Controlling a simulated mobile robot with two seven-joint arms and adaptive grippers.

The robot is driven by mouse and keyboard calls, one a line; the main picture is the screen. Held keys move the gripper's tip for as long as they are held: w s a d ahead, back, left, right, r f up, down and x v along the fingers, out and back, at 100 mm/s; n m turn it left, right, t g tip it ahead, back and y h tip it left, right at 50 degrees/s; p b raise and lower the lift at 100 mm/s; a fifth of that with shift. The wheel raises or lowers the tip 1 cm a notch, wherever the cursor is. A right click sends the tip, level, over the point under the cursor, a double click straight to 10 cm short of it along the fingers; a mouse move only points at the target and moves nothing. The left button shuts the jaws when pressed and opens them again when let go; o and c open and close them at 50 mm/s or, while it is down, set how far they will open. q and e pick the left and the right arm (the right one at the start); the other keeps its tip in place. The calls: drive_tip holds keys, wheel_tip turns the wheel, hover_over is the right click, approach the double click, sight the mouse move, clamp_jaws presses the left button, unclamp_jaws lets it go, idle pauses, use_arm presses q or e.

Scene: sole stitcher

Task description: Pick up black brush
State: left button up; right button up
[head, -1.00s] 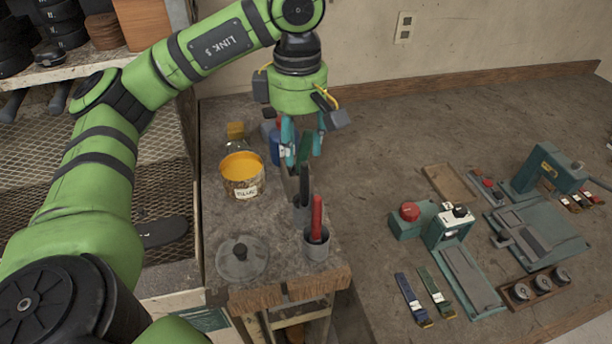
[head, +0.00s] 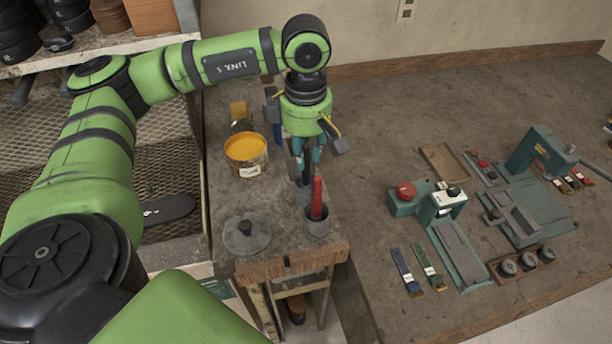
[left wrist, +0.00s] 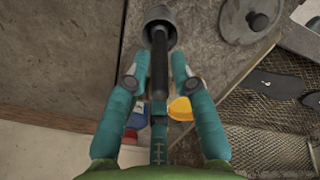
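The black brush (head: 306,170) stands upright in a small grey cup (head: 302,194) on the narrow side bench. In the left wrist view the black brush (left wrist: 159,62) runs from its cup (left wrist: 158,17) toward the palm. My left gripper (head: 308,158) points down over that cup, its teal fingers on either side of the brush. In the left wrist view the left gripper (left wrist: 158,68) is open, with gaps visible between the brush and both fingers. The upper brush is partly hidden by the fingers in the head view. My right gripper is out of view.
A red-handled brush (head: 317,196) stands in another grey cup (head: 317,224) close in front. A yellow-filled can (head: 246,172) and a round grey lid (head: 246,236) sit to the left. The large bench (head: 385,135) has free room right of the cups.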

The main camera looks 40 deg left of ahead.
use_arm(q)
clamp_jaws()
drive_tip(key=shift+r, duration=0.4)
wheel_tip(320, 180, up, 9)
drive_tip(key=b, duration=0.2)
drive_tip(key=shift+f+b, duration=0.15)
drive_tip(key=shift+b, duration=0.2)
drive_tip(key=shift+r, duration=0.3)
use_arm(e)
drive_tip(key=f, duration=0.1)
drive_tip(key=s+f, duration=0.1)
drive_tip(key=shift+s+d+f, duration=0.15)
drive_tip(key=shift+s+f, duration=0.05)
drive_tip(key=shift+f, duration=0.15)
